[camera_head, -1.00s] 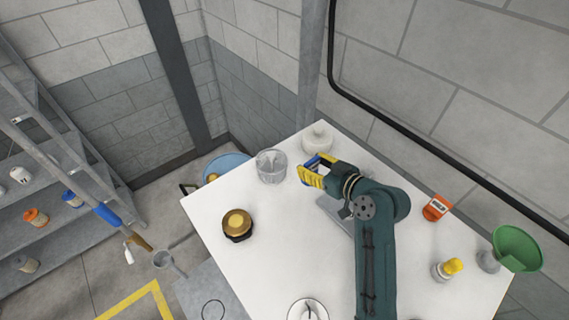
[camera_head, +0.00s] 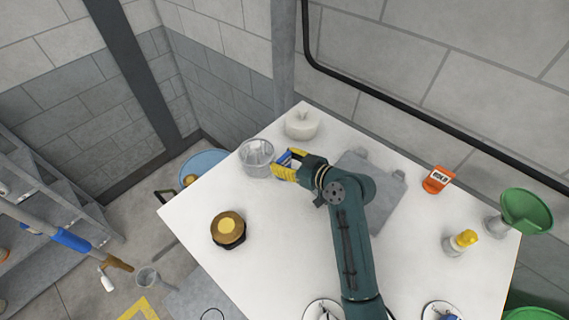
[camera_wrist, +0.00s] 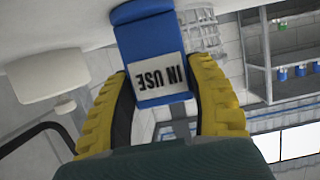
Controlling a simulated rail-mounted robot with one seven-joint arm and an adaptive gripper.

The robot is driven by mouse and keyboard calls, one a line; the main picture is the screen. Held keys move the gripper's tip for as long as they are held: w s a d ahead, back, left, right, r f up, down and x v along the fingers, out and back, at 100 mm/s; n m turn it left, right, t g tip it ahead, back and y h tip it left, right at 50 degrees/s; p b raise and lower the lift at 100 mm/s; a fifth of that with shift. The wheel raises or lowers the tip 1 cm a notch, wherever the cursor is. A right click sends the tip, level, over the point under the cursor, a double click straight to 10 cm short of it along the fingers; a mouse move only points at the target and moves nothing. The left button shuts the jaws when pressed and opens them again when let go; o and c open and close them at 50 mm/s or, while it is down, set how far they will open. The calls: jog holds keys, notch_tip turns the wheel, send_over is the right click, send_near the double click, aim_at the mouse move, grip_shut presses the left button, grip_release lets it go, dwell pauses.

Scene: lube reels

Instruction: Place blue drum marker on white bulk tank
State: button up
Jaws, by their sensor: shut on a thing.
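My gripper (camera_head: 283,165) has yellow ridged fingers and is shut on the blue drum marker (camera_wrist: 150,55), a blue block with a white label reading "IN USE", upside down in the wrist view. The marker shows as a small blue patch between the fingers (camera_head: 291,156) in the head view. The white bulk tank (camera_head: 302,124), a squat white vessel with a small top, stands at the far corner of the white table. It shows at the left of the wrist view (camera_wrist: 48,75), apart from the marker. My gripper is on the near side of the tank.
A grey plate (camera_head: 385,190) lies behind my arm.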

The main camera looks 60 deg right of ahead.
jog(key=o, duration=0.6)
jog(key=shift+f, duration=0.15)
jog(key=o, duration=0.4)
jog(key=shift+r, duration=0.4)
jog(key=p+v, duration=0.4)
jog(key=v, duration=0.8)
jog(key=shift+f, duration=0.2)
jog(key=shift+w, duration=0.1)
